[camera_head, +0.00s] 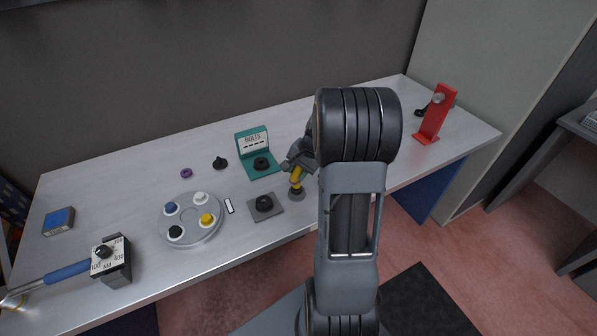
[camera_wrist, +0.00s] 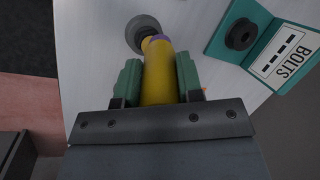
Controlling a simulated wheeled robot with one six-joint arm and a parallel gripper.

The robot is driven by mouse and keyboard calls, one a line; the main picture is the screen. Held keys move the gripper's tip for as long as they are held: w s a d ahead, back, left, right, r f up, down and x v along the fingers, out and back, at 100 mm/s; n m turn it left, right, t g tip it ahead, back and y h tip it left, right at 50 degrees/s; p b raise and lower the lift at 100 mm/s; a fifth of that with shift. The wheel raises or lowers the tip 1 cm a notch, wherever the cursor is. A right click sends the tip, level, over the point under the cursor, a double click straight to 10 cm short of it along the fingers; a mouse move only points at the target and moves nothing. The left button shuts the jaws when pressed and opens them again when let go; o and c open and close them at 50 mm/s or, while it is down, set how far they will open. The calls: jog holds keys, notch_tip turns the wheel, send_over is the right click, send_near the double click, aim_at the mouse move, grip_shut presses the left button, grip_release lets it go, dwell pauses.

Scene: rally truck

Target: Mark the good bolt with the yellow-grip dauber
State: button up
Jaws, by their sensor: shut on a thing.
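My gripper (camera_head: 301,166) is shut on the yellow-grip dauber (camera_head: 296,177), whose yellow grip (camera_wrist: 159,75) lies between the green fingers in the wrist view. The dauber's lower end is at a round grey base (camera_head: 297,194) on the table, also seen in the wrist view (camera_wrist: 142,27); I cannot tell whether it stands in it or just above. A black round part sits on the teal holder labelled BOLTS (camera_head: 252,143), left of my gripper. Another black round part (camera_head: 264,202) sits on a grey square plate (camera_head: 279,210). I cannot tell which is the good bolt.
A round grey tray (camera_head: 190,238) with coloured knobs stands left of the plate. A torque tool (camera_head: 112,262) lies front left, a blue-topped box (camera_head: 58,220) behind it. A purple ring (camera_head: 186,173) and black cone (camera_head: 220,163) lie behind. A red stand (camera_head: 434,115) is right.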

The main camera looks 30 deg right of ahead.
jog(key=shift+w+d+f, duration=0.1)
jog(key=shift+w+d, duration=0.25)
jog(key=shift+w, duration=0.05)
jog(key=shift+s+a, duration=0.1)
jog(key=shift+s, duration=0.05)
jog(key=shift+s+a, duration=0.45)
jog(key=shift+s, duration=0.1)
jog(key=shift+w+d, duration=0.1)
jog(key=shift+w, duration=0.05)
dwell(0.3)
jog(key=shift+w+d, duration=0.45)
jog(key=shift+w, duration=0.15)
jog(key=shift+s+a, duration=0.1)
jog(key=shift+s, duration=0.05)
jog(key=shift+s+a, duration=0.45)
jog(key=shift+s, duration=0.1)
